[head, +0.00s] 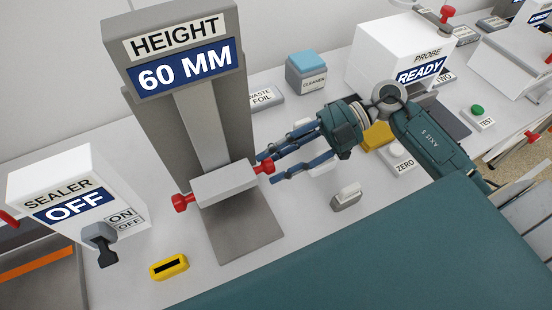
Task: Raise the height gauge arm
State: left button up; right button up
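The height gauge (213,118) stands at the left middle, with a tall grey column and a sign reading "HEIGHT 60 MM". Its arm is a pale grey block (222,186) low on the column, above a grey base plate (240,238). A red knob sticks out at each end: left knob (181,202) and right knob (264,167). My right gripper (267,168) comes in from the right with blue fingers spread apart. Its fingertips lie to either side of the right knob in the picture; I cannot tell whether they touch it. My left gripper is not in view.
A sealer (75,190) reading "OFF" with a switch stands at the left. A yellow slotted piece (169,267) and a small grey-white block (346,196) lie near the base plate. A cleaner block (307,72) and probe box (400,50) stand behind. A teal surface (400,255) fills the front right.

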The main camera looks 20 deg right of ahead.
grip_shut()
notch_tip(320, 180, up, 15)
jog(key=p, duration=1.4)
jog(key=shift+r, duration=0.2)
jog(key=shift+o, duration=2.3)
grip_release()
jog(key=shift+d, duration=0.15)
